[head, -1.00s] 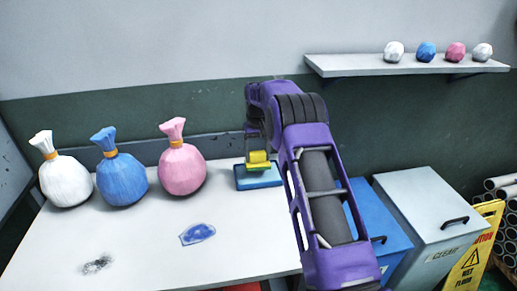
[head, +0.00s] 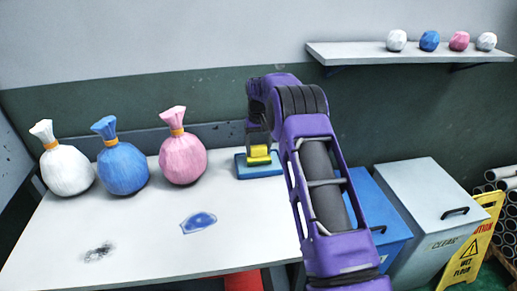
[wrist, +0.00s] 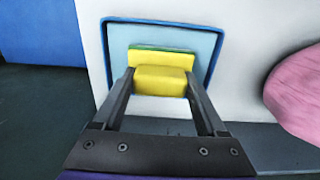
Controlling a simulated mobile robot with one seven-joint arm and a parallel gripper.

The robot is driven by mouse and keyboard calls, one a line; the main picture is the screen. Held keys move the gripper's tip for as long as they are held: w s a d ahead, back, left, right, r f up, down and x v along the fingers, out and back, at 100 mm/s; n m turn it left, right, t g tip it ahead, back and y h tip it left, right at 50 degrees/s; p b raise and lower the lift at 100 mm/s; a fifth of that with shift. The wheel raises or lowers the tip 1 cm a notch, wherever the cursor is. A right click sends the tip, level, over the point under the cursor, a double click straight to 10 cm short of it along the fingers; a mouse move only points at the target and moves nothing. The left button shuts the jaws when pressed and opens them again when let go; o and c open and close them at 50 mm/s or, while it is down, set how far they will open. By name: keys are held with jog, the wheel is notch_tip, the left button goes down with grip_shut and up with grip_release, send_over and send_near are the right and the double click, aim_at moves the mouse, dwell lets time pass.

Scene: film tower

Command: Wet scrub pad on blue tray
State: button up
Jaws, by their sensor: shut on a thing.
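The scrub pad is a yellow block with a green layer (wrist: 165,65); it also shows in the head view (head: 259,153). My gripper (wrist: 160,78) is shut on the yellow part, one finger on each side; in the head view my gripper (head: 258,142) is over the tray. The blue tray (wrist: 205,30) has a raised darker rim and a pale blue inside. It sits near the table's back right corner in the head view (head: 270,170). The pad is over the tray's inside; whether it touches the bottom I cannot tell.
White (head: 68,170), blue (head: 122,170) and pink (head: 183,159) tied bags stand along the table's (head: 150,232) back left. A blue puddle (head: 199,222) and a dark smudge (head: 98,252) lie in front. Bins (head: 430,210) stand right of the table.

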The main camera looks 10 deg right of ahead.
aim_at(259, 147)
jog(key=shift+f, duration=0.6)
dwell(1.2)
jog(key=shift+r, duration=3.6)
jog(key=shift+s, duration=0.1)
